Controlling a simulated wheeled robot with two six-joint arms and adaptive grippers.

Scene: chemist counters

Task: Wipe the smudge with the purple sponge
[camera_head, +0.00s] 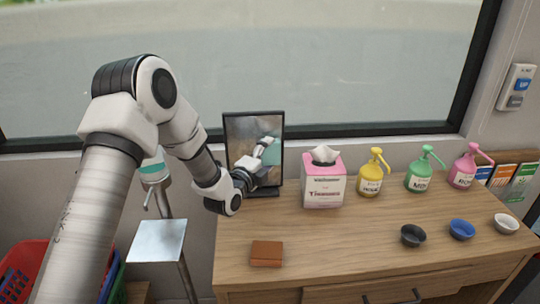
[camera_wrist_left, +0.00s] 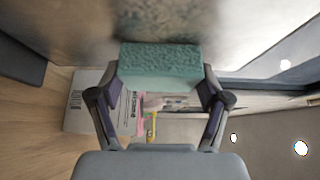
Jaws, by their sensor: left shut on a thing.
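My left gripper (camera_head: 258,170) is in front of a dark-framed upright mirror (camera_head: 240,135) on the wooden counter. In the left wrist view, its two fingers (camera_wrist_left: 160,92) are shut on a teal-green sponge (camera_wrist_left: 160,62); the sponge does not look purple. The sponge's far side is close to the grey mirror surface; I cannot tell whether it touches. A brownish dark smudge (camera_wrist_left: 150,22) shows on that surface just beyond the sponge, partly hidden by it. My right gripper is not in view.
A pink tissue box (camera_head: 323,185) stands right of the mirror. Yellow (camera_head: 370,180), green (camera_head: 418,178) and pink (camera_head: 463,173) pump bottles stand farther right. Three small bowls, one black (camera_head: 413,236), sit near the front right. A brown block (camera_head: 267,254) lies front left. The counter's middle is clear.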

